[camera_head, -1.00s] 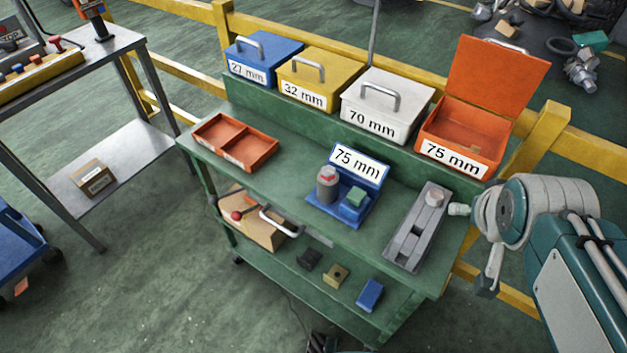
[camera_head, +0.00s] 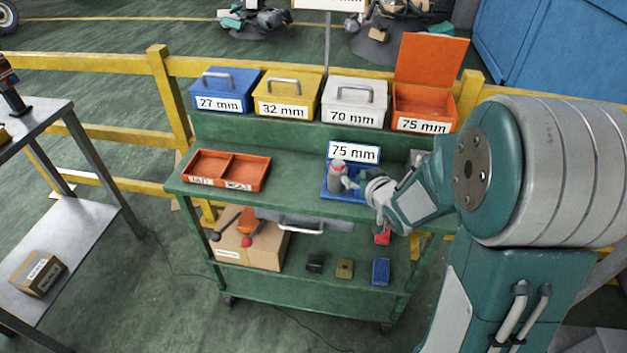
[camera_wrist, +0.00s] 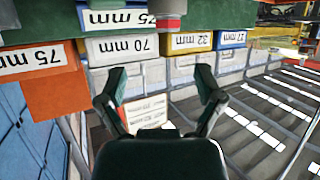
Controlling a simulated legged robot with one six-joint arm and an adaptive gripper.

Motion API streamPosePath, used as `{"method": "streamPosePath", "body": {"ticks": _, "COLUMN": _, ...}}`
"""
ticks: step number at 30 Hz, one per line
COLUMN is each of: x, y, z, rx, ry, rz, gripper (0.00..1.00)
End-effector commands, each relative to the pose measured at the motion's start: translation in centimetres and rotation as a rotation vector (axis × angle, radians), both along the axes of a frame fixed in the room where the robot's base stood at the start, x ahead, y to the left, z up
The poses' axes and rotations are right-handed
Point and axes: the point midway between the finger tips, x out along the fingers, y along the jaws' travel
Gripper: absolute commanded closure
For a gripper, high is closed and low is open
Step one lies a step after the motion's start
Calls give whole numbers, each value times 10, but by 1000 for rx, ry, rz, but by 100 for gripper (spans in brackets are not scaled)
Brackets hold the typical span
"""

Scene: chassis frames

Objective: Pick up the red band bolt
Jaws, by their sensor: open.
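The bolt (camera_head: 337,178) is a grey cylinder standing upright in a blue holder (camera_head: 331,194) with a 75 mm sign (camera_head: 353,152), on the green bench. In the upside-down wrist view, the bolt (camera_wrist: 169,8) shows at the top edge, partly cut off, with a red band. My gripper (camera_head: 351,183) is close to the bolt's right side in the head view and hides part of the holder. In the wrist view my gripper (camera_wrist: 162,78) has its two dark fingers spread and nothing between them; the bolt lies beyond the fingertips.
Labelled blue (camera_head: 224,92), yellow (camera_head: 286,97), white (camera_head: 355,103) and open orange (camera_head: 424,105) boxes line the raised back shelf. An orange two-part tray (camera_head: 227,168) lies at the bench's left. Bench top between tray and holder is clear.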

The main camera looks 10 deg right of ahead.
Motion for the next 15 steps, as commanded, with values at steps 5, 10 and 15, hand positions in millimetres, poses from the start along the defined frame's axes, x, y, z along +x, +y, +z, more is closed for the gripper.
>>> {"method": "streamPosePath", "body": {"ticks": 5, "x": 9, "y": 4, "z": -7, "rx": 13, "ry": -12, "rz": 14, "gripper": 14}}
{"method": "streamPosePath", "body": {"ticks": 10, "x": 34, "y": 14, "z": -17, "rx": 8, "ry": -11, "rz": 14, "gripper": 14}}
{"method": "streamPosePath", "body": {"ticks": 15, "x": 51, "y": 21, "z": -23, "rx": 4, "ry": -12, "rz": 14, "gripper": 14}}
